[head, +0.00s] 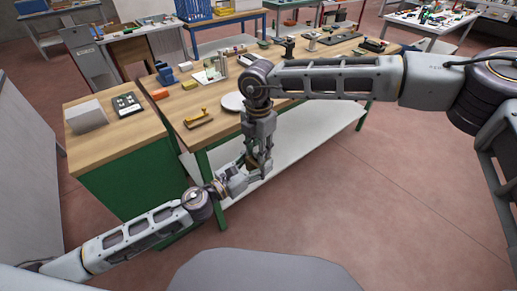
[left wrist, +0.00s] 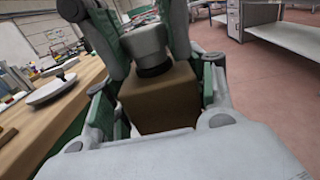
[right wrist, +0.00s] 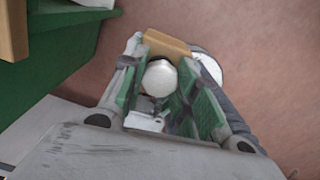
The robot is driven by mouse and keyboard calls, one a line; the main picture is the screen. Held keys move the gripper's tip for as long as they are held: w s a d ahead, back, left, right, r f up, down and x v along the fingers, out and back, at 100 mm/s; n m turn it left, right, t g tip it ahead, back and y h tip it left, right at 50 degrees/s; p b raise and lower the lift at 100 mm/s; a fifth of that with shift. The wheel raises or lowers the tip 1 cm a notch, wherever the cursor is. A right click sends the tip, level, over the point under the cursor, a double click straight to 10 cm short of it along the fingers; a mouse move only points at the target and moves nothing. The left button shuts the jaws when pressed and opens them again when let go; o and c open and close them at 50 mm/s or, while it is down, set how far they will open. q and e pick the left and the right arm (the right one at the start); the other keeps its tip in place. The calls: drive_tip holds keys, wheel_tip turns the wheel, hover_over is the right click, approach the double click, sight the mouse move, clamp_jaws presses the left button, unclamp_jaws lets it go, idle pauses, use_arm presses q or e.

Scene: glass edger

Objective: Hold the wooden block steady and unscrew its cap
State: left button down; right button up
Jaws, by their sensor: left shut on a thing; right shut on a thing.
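The wooden block (left wrist: 160,98) is a brown cube held between the fingers of my left gripper (left wrist: 155,85), which is shut on it. A grey-white cap (left wrist: 146,42) with a dark ring under it stands on top of the block. In the right wrist view the round white cap (right wrist: 160,78) sits between the fingers of my right gripper (right wrist: 160,85), which is shut on it from above. A light edge of the block (right wrist: 167,43) shows beyond it. In the head view both grippers meet in front of the bench, and they mostly hide the block and cap.
The wooden-topped workbench (head: 228,125) with green legs stands just behind the grippers. On it are a white plate (head: 232,102), a yellow-handled tool (head: 198,120) and several small items. A white lower shelf (head: 300,140) runs under it. The floor at right is clear.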

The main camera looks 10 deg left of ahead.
drive_tip(key=n, duration=2.1)
drive_tip(key=shift+w, duration=0.1)
drive_tip(key=n, duration=0.6)
drive_tip(key=shift+n, duration=0.4)
drive_tip(key=n, duration=0.6)
drive_tip(key=shift+r+n, duration=0.1)
drive_tip(key=shift+n, duration=0.3)
drive_tip(key=n, duration=1.2)
drive_tip(key=shift+n, duration=0.4)
drive_tip(key=n, duration=0.6)
drive_tip(key=shift+n, duration=0.3)
